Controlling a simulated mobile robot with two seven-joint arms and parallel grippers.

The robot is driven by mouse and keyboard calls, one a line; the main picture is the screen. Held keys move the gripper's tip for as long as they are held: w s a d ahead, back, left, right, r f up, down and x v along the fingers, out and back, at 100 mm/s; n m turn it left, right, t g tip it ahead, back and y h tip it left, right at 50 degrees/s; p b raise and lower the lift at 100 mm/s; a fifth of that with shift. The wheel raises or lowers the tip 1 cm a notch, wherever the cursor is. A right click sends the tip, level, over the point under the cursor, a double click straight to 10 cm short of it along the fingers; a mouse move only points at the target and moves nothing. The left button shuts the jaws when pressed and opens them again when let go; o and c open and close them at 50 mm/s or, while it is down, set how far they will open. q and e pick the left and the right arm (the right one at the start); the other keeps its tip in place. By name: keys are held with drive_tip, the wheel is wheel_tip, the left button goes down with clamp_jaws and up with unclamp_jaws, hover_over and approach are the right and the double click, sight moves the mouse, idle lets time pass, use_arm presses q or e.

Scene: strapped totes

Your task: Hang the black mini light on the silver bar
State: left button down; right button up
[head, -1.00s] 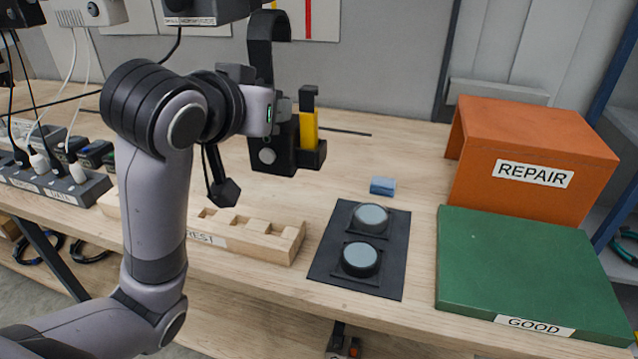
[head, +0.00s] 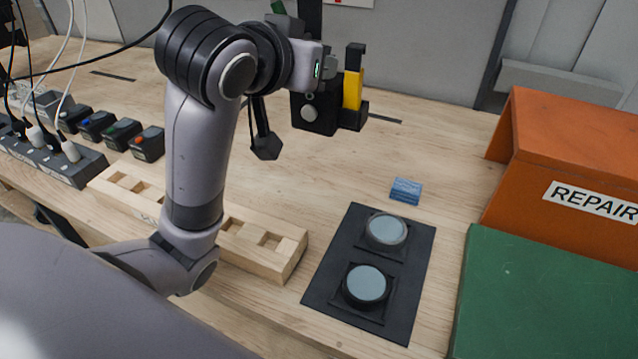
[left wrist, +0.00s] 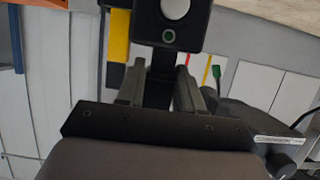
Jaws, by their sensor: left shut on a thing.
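My left gripper (head: 331,66) is shut on a black mini light (head: 316,118) and holds it above the table. The light has a black body with a round pale button, and a yellow and black part at its right side. Its upper strap runs out of the top of the head view. In the left wrist view, the fingers (left wrist: 160,85) stand on either side of the light's black stem, and the light's body (left wrist: 192,38) with a green ring shows beyond them. I cannot make out a silver bar in either view. My right gripper is not in view.
A wooden block with slots (head: 288,258), a black pad (head: 335,290) with two grey buttons and a blue block (head: 406,190) lie on the table. An orange REPAIR box (head: 570,130) and green board (head: 540,300) stand right. A power strip (head: 85,172) with cables is left.

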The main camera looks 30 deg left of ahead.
use_arm(q)
wheel_tip(320, 180, down, 19)
drive_tip(key=shift+r, duration=0.2)
idle(0.7)
drive_tip(key=shift+f, duration=0.1)
drive_tip(key=c, duration=1)
unclamp_jaws()
drive_tip(key=shift+s+f, duration=0.1)
drive_tip(key=shift+f, duration=0.15)
drive_tip(key=shift+o, duration=1.4)
drive_tip(key=shift+r, duration=0.1)
